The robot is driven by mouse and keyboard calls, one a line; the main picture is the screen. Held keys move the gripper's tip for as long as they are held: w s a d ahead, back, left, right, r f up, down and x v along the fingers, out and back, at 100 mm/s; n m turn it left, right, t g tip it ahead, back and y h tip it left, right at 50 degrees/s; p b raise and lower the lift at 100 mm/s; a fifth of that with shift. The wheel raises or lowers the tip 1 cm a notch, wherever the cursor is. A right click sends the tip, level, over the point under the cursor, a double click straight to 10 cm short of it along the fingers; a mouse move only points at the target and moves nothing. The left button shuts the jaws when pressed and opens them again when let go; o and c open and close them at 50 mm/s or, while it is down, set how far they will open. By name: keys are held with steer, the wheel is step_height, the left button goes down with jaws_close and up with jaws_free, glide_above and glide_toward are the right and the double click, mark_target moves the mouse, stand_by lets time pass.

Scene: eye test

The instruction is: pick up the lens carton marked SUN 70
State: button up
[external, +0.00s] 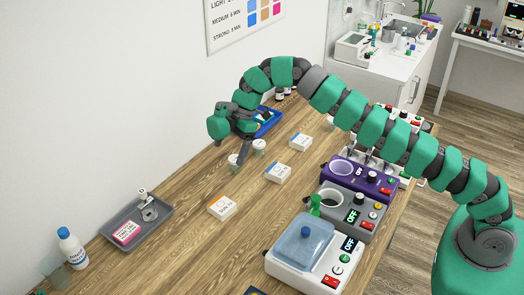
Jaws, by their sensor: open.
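Three small white cartons lie apart on the wooden table: one with an orange edge (222,207), one with a blue edge (278,173), and one farther back (300,143). Their print is too small to read, so I cannot tell which is marked SUN 70. My gripper (240,160) is open and points down, left of the blue-edged carton and behind the orange-edged one. No carton is in it. Its fingertips are small and partly hard to make out.
Small white-topped jars (259,147) stand close beside my gripper. A blue tray (272,121) is behind it, partly hidden. A grey tray (166,214) holds a pink box (126,232). Purple (372,185), grey (366,222) and white (284,270) devices line the right edge. A bottle (72,248) stands front left.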

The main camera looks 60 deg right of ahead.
steer(key=n+g, duration=0.1)
steer(key=n, duration=0.1)
glide_toward(222, 204)
steer(key=b+x, duration=0.1)
steer(key=x, duration=0.2)
steer(key=shift+w+a+f, duration=0.1)
steer(key=shift+a+f, duration=0.05)
steer(key=shift+a, duration=0.1)
steer(key=shift+x, duration=2.75)
steer(key=shift+d+f, duration=0.1)
steer(key=shift+d, duration=0.05)
steer(key=c, duration=1.1)
